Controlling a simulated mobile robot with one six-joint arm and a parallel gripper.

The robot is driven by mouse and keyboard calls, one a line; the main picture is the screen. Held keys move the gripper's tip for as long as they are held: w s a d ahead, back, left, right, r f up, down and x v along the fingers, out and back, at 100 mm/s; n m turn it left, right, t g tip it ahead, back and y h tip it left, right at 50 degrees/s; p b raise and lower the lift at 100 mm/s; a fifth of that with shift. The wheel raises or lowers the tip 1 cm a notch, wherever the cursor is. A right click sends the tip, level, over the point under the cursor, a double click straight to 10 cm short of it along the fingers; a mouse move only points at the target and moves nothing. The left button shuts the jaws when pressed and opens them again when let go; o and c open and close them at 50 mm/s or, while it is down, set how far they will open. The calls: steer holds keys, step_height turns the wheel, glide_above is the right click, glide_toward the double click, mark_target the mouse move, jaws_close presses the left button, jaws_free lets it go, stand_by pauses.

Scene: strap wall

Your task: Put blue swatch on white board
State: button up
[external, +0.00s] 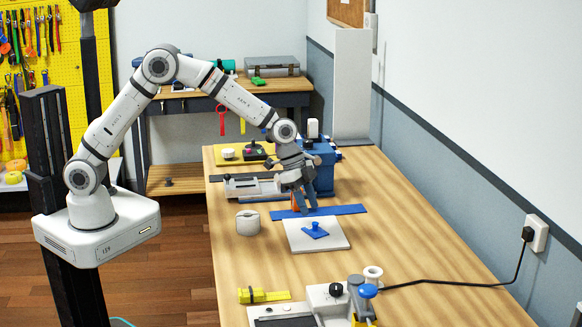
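The small blue swatch (315,231) has a blue knob on top and lies on the white board (331,244), near the middle of its far half. The white board lies flat on the wooden bench. My gripper (306,208) points down just beyond and above the swatch, over the board's far edge. Its two fingers look slightly apart with nothing visible between them, and the knob appears clear of them. A longer blue strip (346,210) lies flat behind the board, partly hidden by my gripper.
A white roll (248,223) stands left of the board. A blue vise-like machine (322,170) and a small orange thing (295,201) are behind it. A clamp device (326,298), yellow strap (264,296), white spool (373,274) and black cable (450,282) are nearer. The bench right of the board is clear.

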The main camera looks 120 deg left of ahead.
steer(key=v, duration=0.7)
steer(key=s+d+r, duration=0.2)
steer(key=d+r, duration=0.1)
steer(key=d, duration=0.4)
steer(key=s+d+r, duration=0.1)
steer(key=d+r, duration=0.1)
steer(key=d, duration=0.4)
steer(key=s+d+r+m+g, duration=0.1)
steer(key=s+d+r, duration=0.2)
steer(key=s+d, duration=1.2)
steer(key=s+d+f, duration=0.2)
steer(key=s+d, duration=0.4)
steer(key=s, duration=0.3)
steer(key=shift+s+d+f+g+b, duration=0.2)
steer(key=shift+s+g+b, duration=0.1)
steer(key=shift+g, duration=0.1)
